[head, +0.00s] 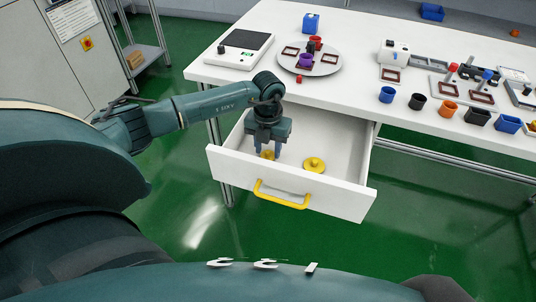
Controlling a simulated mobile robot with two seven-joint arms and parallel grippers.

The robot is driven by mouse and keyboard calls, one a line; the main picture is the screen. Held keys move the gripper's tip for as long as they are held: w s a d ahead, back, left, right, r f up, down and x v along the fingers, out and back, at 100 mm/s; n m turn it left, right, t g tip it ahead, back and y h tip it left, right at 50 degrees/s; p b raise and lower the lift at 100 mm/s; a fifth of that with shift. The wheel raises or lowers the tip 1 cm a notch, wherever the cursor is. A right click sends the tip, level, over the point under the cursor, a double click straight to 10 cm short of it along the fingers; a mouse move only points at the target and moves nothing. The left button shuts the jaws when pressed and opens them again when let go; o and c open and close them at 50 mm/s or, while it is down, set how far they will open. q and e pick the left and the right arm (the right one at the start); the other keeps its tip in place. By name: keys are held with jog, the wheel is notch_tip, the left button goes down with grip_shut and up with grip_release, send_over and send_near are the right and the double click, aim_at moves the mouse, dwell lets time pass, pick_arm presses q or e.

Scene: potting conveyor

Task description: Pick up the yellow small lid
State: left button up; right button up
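The yellow small lid (267,155) lies in the open white drawer, on its left side. A larger yellow lid (314,164) with a knob lies to its right in the same drawer. My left gripper (267,152) points down into the drawer, over the small lid. Its two fingers are apart, with a visible gap, and they partly hide the small lid. I cannot tell whether they touch it. My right gripper is not in view.
The drawer (340,197) has a yellow handle (281,195) in front. The white table (352,92) above carries a scale (239,50), a round turntable (326,69) and several coloured pots at the right.

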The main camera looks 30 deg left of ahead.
pick_arm(q)
jog(key=shift+f, duration=0.1)
grip_shut()
dwell(0.3)
